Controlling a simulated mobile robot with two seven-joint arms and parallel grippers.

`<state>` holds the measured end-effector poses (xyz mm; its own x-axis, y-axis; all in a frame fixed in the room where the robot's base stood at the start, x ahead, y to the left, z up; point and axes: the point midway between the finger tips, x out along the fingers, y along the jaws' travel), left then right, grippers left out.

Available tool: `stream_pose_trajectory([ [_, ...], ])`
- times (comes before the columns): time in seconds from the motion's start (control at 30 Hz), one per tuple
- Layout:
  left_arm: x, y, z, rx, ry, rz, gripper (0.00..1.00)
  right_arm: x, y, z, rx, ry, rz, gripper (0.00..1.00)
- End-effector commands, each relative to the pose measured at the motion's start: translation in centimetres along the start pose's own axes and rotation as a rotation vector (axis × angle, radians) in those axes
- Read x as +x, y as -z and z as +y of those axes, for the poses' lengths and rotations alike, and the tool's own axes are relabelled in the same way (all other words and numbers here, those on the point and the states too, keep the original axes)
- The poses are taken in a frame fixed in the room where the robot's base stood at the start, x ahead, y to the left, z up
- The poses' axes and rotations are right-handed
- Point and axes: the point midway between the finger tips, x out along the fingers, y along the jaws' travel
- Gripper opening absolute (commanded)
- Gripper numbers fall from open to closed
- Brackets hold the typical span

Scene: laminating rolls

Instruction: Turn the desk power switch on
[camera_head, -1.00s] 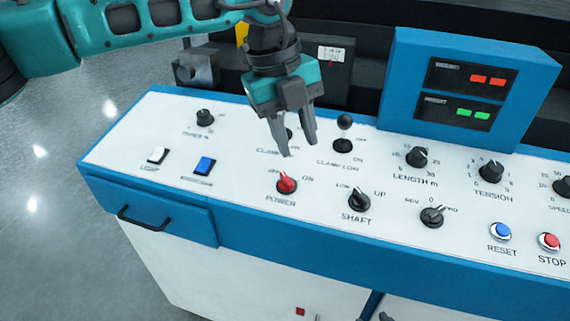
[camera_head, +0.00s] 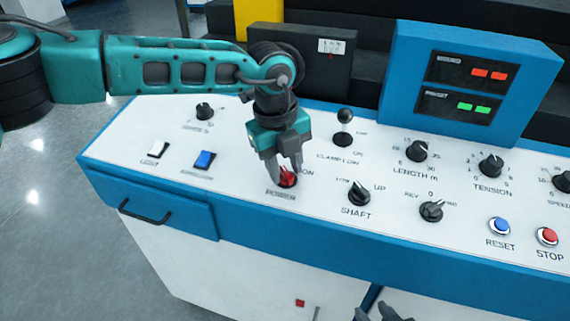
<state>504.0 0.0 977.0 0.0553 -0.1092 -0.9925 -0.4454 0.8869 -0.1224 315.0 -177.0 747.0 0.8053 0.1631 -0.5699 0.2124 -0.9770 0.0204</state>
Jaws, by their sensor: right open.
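The red power switch (camera_head: 289,179) is a rotary knob on the white desk panel, above the label POWER. My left gripper (camera_head: 286,172) points down at it with its fingertips around or just over the knob. The fingers hide part of the knob, so I cannot tell whether they press on it or which way it points. My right gripper (camera_head: 376,312) is open and only partly in view at the bottom edge, in front of the desk and away from the switch.
The black shaft knob (camera_head: 359,194) is right of the power switch. A black clamp lever (camera_head: 344,125) stands behind. White (camera_head: 158,150) and blue (camera_head: 205,160) rocker switches lie to the left. A blue display box (camera_head: 465,85) rises at the back right.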

Motion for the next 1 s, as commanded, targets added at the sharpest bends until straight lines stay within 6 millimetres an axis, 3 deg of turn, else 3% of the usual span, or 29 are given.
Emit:
stream_pose_trajectory([
  [0.33, 0.47, 0.01, -0.01, 0.001, 0.0, 0.0, 0.37, 0.02, 0.08, 0.02, 0.0, 0.0, 0.001, 0.43],
  [0.73, 0.43, 0.01, 0.0, 0.001, 0.0, 0.0, 0.0, 0.03, 0.11, 0.02, 0.0, 0.0, 0.002, 0.43],
  [1.0, 0.51, 0.02, -0.01, 0.027, -0.003, 0.0, 0.0, 0.19, -0.1, 0.02, 0.0, 0.0, 0.002, 0.43],
])
